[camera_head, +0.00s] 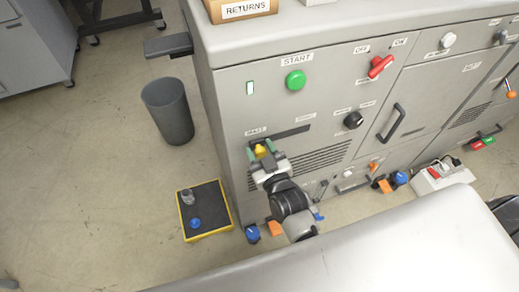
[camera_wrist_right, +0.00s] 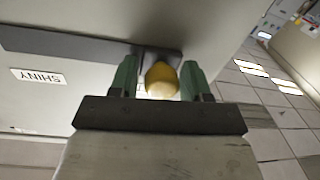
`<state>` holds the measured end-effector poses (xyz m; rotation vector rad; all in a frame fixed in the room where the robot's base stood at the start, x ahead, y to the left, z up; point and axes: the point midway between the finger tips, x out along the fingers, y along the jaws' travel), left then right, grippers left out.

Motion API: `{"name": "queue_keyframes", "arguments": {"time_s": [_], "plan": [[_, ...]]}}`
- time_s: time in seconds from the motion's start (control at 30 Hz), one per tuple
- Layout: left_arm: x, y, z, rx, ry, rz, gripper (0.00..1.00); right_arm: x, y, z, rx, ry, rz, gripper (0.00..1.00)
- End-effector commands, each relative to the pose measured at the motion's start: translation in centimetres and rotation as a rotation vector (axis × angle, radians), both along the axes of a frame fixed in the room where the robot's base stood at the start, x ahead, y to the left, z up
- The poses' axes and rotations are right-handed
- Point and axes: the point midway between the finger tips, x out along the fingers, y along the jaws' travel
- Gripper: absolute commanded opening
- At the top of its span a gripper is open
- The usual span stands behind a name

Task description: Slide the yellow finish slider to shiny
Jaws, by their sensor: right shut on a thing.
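The yellow finish slider (camera_head: 261,150) is a small rounded knob on the front of the grey laminator. It sits at the left end of a dark slanted slot (camera_head: 292,132) in the head view. My right gripper (camera_head: 264,153) is shut on the knob, with a green fingertip on each side. The wrist view shows the yellow knob (camera_wrist_right: 161,80) between the fingertips (camera_wrist_right: 160,80). There the slot runs off to the left, and the upside-down SHINY label (camera_wrist_right: 38,77) is on that side, away from the knob. My left gripper is not in view.
A green START button (camera_head: 296,80), a red OFF/ON switch (camera_head: 380,66) and a black knob (camera_head: 353,120) are on the same panel. A grey bin (camera_head: 168,110) and a yellow-edged black mat (camera_head: 212,220) are on the floor at left.

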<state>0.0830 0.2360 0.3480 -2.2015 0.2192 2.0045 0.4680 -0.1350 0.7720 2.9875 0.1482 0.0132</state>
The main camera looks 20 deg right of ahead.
Motion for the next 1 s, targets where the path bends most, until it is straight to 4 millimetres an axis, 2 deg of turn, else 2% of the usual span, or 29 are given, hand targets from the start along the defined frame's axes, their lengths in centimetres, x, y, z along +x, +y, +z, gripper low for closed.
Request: {"name": "queue_keyframes", "arguments": {"time_s": [0.17,0.3,0.4,0.5,0.63,0.93,0.97,1.0], "plan": [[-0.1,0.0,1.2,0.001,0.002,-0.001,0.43,0.1,-4.4,0.1,-0.021,0.004,0.0,0.05],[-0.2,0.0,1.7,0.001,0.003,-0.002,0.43,0.2,-8.7,0.0,-0.024,0.005,0.0,0.05],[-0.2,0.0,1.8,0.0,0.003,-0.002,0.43,0.3,-11.3,-0.2,-0.022,0.006,-0.001,0.05],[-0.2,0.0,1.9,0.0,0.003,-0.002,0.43,0.4,-13.0,-0.2,-0.02,0.005,-0.001,0.05],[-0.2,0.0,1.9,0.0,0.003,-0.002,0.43,0.4,-14.1,-0.2,-0.016,0.006,-0.001,0.05],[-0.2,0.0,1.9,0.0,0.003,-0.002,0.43,0.4,-14.3,-0.2,-0.016,0.006,-0.004,0.05],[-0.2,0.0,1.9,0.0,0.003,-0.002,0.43,0.4,-14.3,-0.2,-0.016,0.006,-0.004,0.51],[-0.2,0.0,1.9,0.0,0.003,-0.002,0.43,0.4,-14.3,-0.2,-0.015,0.006,-0.004,0.57]]}}
